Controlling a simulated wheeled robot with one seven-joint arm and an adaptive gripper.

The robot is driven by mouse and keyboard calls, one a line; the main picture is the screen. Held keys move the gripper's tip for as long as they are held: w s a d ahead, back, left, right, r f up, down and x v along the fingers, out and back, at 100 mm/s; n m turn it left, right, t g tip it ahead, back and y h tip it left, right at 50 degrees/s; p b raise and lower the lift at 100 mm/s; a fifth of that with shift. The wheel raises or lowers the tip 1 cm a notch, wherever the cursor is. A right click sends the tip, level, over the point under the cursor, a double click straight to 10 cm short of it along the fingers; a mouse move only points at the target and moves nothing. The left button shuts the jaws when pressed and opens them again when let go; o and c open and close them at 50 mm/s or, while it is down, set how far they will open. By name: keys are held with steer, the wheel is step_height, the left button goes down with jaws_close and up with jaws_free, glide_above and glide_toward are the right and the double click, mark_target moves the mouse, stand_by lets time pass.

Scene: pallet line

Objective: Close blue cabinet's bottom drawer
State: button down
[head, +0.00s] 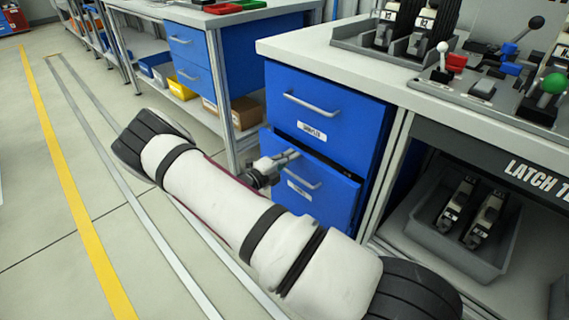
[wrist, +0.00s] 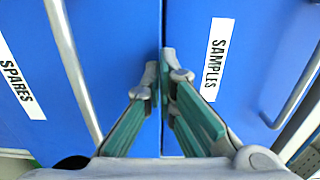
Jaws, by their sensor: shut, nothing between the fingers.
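The blue cabinet (head: 373,112) stands under the right-hand worktop. Its bottom drawer (head: 325,205), labelled SPARES, stands a little out from the drawer above, with a dark gap along its top edge. Its front also shows at left in the wrist view (wrist: 120,60). The top drawer (head: 345,125), labelled SAMPLES, looks closed. My gripper (head: 296,153) is shut and empty near the upper edge of the bottom drawer, above its handle (head: 303,180). In the wrist view the fingertips (wrist: 163,75) are at the seam between the two fronts. I cannot tell whether they touch.
The worktop (head: 300,43) above the cabinet carries lever fixtures. A grey bin (head: 470,262) with latches sits on a shelf at right. Another blue drawer unit (head: 190,45) and a shelf of small bins stand behind at left. The floor at left is open, with a yellow line (head: 75,190).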

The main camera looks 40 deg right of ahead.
steer(key=shift+d, duration=0.1)
steer(key=shift+w+d+p, duration=0.25)
steer(key=shift+d+p, duration=0.25)
steer(key=shift+d, duration=0.7)
steer(key=s+a+p, duration=0.2)
steer(key=a+p, duration=0.2)
steer(key=a, duration=0.9)
steer(key=shift+s+a, duration=0.25)
steer(key=shift+a, duration=0.15)
